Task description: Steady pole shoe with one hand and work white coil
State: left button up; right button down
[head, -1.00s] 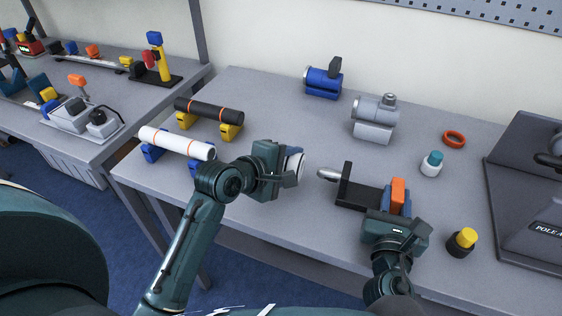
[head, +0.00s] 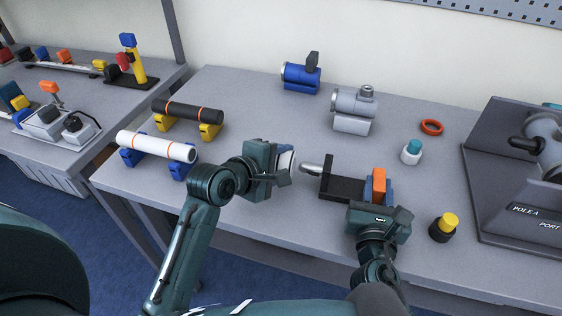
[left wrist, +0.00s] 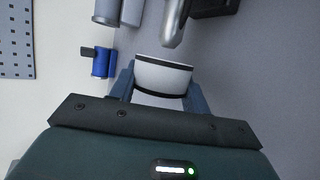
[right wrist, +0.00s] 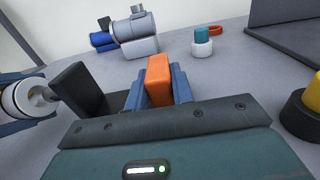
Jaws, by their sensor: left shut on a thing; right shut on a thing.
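The white coil (left wrist: 162,77), a ring with dark bands, is between the fingers of my left gripper (head: 287,161), which is shut on it. The coil also shows at the left edge of the right wrist view (right wrist: 14,98). The pole shoe (head: 311,168) is a rounded silver pin on a black bracket (head: 343,188) with an orange grip (head: 379,184). My right gripper (right wrist: 159,82) is shut on the orange grip. The pin tip points at the coil, with a small gap in the left wrist view (left wrist: 174,28). The coil's opening is partly hidden.
A blue motor (head: 300,76) and a grey motor (head: 355,110) stand behind. Right are a teal-capped bottle (head: 411,153), an orange ring (head: 431,127), a yellow-capped pot (head: 443,228) and a dark fixture (head: 510,185). Black (head: 190,111) and white (head: 155,146) tubes rest on stands at left.

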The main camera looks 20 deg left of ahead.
pick_arm(q)
jog(key=shift+d, duration=0.4)
